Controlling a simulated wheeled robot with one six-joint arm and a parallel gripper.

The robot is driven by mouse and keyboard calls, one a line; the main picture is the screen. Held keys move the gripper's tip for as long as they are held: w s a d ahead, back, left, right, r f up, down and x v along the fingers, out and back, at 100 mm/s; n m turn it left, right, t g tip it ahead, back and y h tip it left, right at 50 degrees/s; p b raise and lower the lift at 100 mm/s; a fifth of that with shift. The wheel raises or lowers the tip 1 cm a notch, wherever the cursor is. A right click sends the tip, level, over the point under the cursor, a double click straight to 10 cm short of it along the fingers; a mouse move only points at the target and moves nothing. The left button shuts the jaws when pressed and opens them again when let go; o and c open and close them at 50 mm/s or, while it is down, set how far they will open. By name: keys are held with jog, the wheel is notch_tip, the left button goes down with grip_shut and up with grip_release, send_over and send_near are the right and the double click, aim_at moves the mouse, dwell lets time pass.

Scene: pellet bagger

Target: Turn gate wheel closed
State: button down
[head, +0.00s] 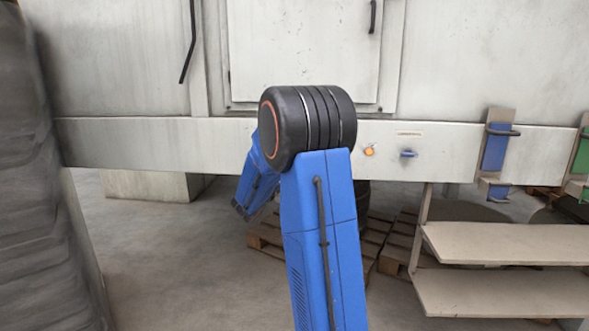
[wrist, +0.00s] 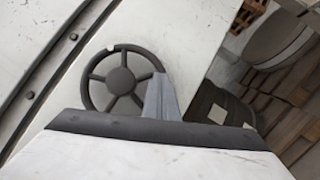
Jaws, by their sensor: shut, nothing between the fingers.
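The gate wheel (wrist: 122,80) shows in the wrist view, left of the middle. It is a dark grey ring with several spokes and a round hub, mounted on a pale panel. A small light notch or mark sits at the top of its rim. My gripper (wrist: 160,80) is shut and empty, its grey fingers at the wheel's right edge, overlapping the rim in the picture. I cannot tell whether they touch it. In the head view my blue arm fills the middle, and neither the wheel nor my fingertips can be made out.
In the head view, a pale machine body (head: 465,60) spans the back. An orange button (head: 369,151) and a blue knob (head: 408,154) sit on its lower beam. Wooden pallets (head: 375,243) lie under it, and beige shelves (head: 500,243) stand at right. Open floor lies at left.

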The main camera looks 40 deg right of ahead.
jog(key=shift+s+d+r+n+t+h, duration=0.6)
jog(key=shift+s+r+n, duration=0.3)
jog(key=shift+n, duration=0.4)
jog(key=shift+s+d+r, duration=0.1)
jog(key=shift+d+r, duration=0.1)
